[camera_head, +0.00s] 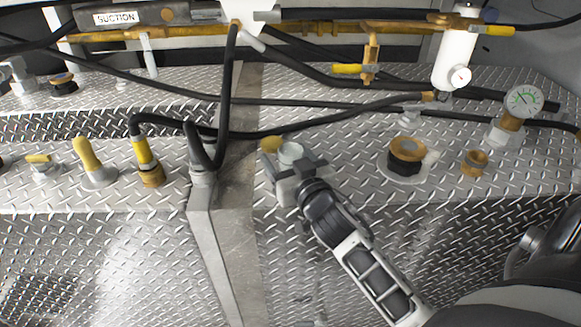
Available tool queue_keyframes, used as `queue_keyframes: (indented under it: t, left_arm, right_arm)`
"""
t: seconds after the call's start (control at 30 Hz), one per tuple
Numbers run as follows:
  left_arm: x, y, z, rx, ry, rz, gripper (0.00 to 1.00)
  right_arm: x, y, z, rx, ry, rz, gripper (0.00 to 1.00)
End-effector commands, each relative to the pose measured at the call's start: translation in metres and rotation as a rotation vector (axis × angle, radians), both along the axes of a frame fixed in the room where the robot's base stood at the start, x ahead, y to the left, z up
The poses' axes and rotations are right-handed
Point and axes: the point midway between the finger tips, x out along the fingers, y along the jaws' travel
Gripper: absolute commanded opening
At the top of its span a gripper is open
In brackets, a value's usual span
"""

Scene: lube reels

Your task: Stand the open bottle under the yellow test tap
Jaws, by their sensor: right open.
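A small pale, clear-looking cylinder, apparently the open bottle (291,153), stands on the diamond-plate deck right of the grey divider. A round yellow piece (271,145) is just left of it; I cannot tell whether it is a cap. My right gripper (289,172) reaches in from the lower right. It is open, with its fingers close around or in front of the bottle's lower part, which they hide; contact cannot be told. A brass tap with a yellow handle (347,68) hangs from the yellow pipe, behind and right of the bottle. My left gripper is out of view.
Black hoses (300,128) cross the deck behind the bottle. A brass fitting (407,150) and a pressure gauge (523,101) stand to the right. A white cylinder (457,50) hangs at the back right. Yellow-topped fittings (88,155) stand left of the divider (238,190).

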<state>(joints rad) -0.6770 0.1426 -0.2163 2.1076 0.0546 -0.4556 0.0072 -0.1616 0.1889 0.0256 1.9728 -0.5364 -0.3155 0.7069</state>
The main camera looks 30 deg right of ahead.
Motion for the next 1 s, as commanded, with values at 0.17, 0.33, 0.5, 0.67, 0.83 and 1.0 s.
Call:
queue_keyframes:
  t: [0.17, 0.33, 0.5, 0.67, 0.83, 1.0]
  left_arm:
    - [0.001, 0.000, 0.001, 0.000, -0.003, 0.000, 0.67]
    - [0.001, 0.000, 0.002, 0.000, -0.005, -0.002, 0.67]
    - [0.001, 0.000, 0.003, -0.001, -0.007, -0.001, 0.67]
    - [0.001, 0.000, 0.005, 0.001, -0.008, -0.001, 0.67]
    - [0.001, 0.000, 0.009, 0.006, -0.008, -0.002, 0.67]
    - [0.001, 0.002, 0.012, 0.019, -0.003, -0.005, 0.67]
  right_arm:
    - [0.000, 0.000, 0.000, 0.001, 0.000, 0.000, 0.28]
    - [0.000, 0.000, 0.000, 0.001, 0.000, 0.000, 0.16]
    - [0.000, 0.000, 0.001, 0.001, -0.001, 0.000, 0.16]
    - [0.000, 0.000, 0.010, 0.002, -0.003, 0.001, 0.16]
    - [0.000, 0.001, 0.034, -0.001, -0.006, 0.003, 0.16]
    - [-0.025, 0.014, 0.067, 0.002, -0.004, 0.003, 0.16]
